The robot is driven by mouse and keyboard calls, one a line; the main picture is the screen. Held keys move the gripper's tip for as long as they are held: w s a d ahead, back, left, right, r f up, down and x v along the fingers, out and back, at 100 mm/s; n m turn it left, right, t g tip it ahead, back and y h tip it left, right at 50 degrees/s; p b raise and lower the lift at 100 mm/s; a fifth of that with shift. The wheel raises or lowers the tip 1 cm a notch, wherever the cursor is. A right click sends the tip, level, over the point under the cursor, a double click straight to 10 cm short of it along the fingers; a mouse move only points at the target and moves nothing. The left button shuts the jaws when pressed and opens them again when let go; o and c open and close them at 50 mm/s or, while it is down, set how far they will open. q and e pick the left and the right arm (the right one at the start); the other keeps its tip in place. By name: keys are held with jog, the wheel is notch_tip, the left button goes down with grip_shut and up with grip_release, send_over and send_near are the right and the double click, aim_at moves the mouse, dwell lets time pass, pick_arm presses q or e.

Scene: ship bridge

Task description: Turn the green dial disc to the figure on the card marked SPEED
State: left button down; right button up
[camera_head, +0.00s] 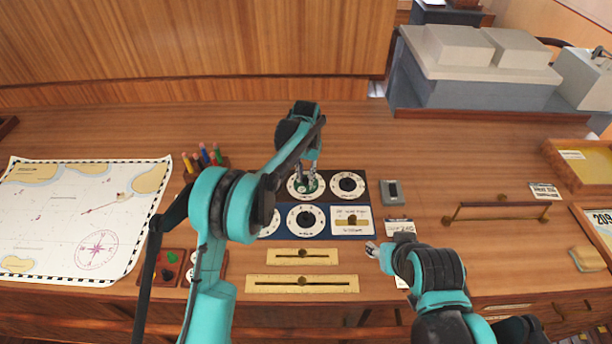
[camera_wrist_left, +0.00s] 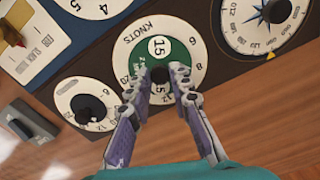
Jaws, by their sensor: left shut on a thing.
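The green dial disc (camera_wrist_left: 184,52) sits in a white ring marked KNOTS in the left wrist view; a white spot on it reads 15. The dial also shows in the head view (camera_head: 306,191), partly covered by my left gripper. My left gripper (camera_wrist_left: 160,92) is shut on the dark knob (camera_wrist_left: 160,74) at the dial's centre, one finger on each side. My right gripper (camera_head: 374,250) is low over the desk beside a small card (camera_head: 399,226); its fingers are too small to judge. I cannot read which card is marked SPEED.
Other white dials (camera_head: 348,185) and a blue panel (camera_head: 333,232) surround the green dial. Brass slider plates (camera_head: 302,284) lie in front. A chart (camera_head: 85,215) lies left, a grey device (camera_head: 391,192) right, and a brass rail (camera_head: 502,205) stands further right.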

aim_at(306, 180)
pick_arm(q)
jog(key=c, duration=1.4)
grip_release()
jog(key=shift+o, duration=0.2)
notch_tip(306, 180, up, 12)
